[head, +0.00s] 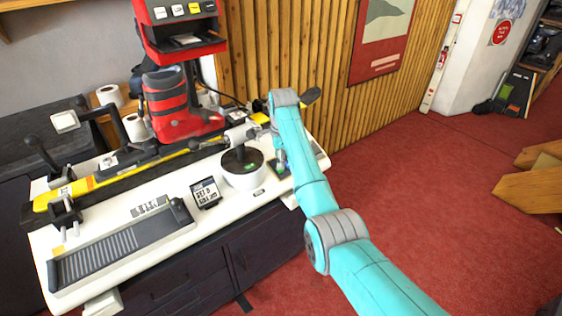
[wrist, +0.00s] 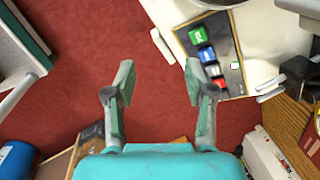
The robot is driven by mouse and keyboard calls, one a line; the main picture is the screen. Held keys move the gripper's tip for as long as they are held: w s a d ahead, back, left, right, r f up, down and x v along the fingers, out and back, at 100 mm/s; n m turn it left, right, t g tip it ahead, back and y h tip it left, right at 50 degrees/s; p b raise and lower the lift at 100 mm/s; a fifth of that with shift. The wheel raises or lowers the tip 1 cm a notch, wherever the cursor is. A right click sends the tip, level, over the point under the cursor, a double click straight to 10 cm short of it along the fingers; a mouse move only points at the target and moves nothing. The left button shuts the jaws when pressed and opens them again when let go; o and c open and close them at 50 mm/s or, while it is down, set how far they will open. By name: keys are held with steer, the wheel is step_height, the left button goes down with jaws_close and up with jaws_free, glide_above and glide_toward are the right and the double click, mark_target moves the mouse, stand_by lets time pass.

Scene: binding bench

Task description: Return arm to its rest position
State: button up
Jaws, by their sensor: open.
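My teal arm (head: 308,180) reaches from the lower right up over the right end of the white bench (head: 115,262). Its wrist bends down there, and my gripper is mostly hidden behind the arm in the head view. In the wrist view my gripper (wrist: 158,78) is open, its two fingers wide apart with nothing between them. Red floor shows below it, beside the bench edge. A dark board (wrist: 233,72) with small green, blue and red blocks lies on the bench, right of the fingers.
A white round device (head: 243,178) and a small display (head: 205,193) stand near my wrist. A slatted wooden wall (head: 300,60) rises behind. The red floor (head: 430,190) to the right is mostly clear.

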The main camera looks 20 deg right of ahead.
steer(key=shift+s+f, duration=0.1)
steer(key=shift+f, duration=0.45)
steer(key=shift+f, duration=0.1)
